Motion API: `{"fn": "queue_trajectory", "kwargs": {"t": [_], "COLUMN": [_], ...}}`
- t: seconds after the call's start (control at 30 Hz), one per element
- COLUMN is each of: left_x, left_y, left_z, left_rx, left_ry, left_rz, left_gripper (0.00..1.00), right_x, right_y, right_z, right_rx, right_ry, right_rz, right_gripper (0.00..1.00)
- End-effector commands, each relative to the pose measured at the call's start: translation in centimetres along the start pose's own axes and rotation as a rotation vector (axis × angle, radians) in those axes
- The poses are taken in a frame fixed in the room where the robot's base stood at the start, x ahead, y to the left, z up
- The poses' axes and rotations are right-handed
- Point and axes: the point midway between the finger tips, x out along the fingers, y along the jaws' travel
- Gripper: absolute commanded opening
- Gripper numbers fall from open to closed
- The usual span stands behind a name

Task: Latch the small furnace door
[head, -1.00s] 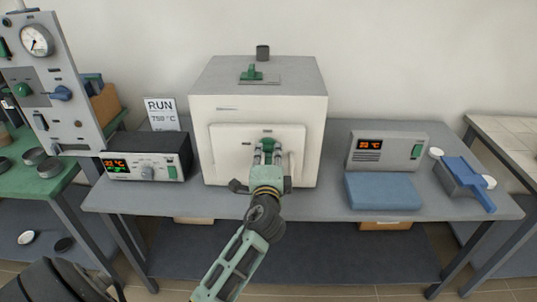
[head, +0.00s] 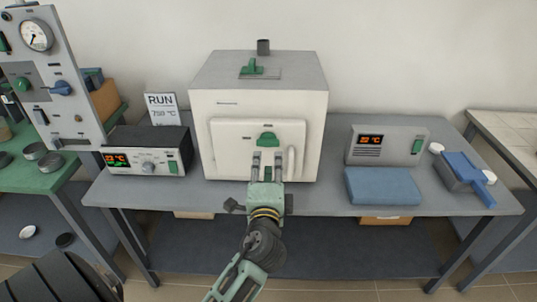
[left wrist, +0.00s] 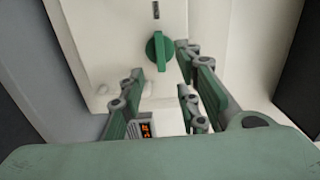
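The small furnace (head: 205,125) is a cream box with a grey top on the bench. Its door (head: 229,134) is a raised front panel that looks closed against the body. The knob also shows in the left wrist view (left wrist: 157,52), ahead of the fingers. My left gripper (head: 267,156) is open and empty, just below and in front of the knob, apart from it. Its spread fingers also show in the left wrist view (left wrist: 160,80). My right gripper is not in view.
A controller (head: 147,152) stands left of the furnace, with a RUN card (head: 161,107) behind it. To the right are another display unit (head: 387,146), a blue pad (head: 383,187) and a blue scoop-like tool (head: 466,173). Bare bench (head: 330,200) shows right of my left gripper.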

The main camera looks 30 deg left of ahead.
Motion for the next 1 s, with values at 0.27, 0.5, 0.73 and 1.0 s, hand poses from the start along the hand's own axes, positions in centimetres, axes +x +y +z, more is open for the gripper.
{"fn": "queue_trajectory", "kwargs": {"t": [0.27,0.5,0.73,1.0], "left_x": [-3.8,-4.2,-4.2,-4.0], "left_y": [0.0,-0.1,0.0,2.0], "left_z": [0.0,0.0,0.0,-0.7], "left_rx": [-0.001,-0.001,-0.001,-0.006], "left_ry": [0.0,-0.001,-0.001,0.02], "left_rz": [0.001,-0.001,0.0,0.037], "left_gripper": [0.3,0.3,0.3,0.3], "right_x": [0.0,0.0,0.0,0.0], "right_y": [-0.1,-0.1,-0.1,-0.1], "right_z": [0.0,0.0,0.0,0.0], "right_rx": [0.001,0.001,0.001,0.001], "right_ry": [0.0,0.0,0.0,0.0], "right_rz": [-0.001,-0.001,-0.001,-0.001], "right_gripper": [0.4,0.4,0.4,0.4]}}
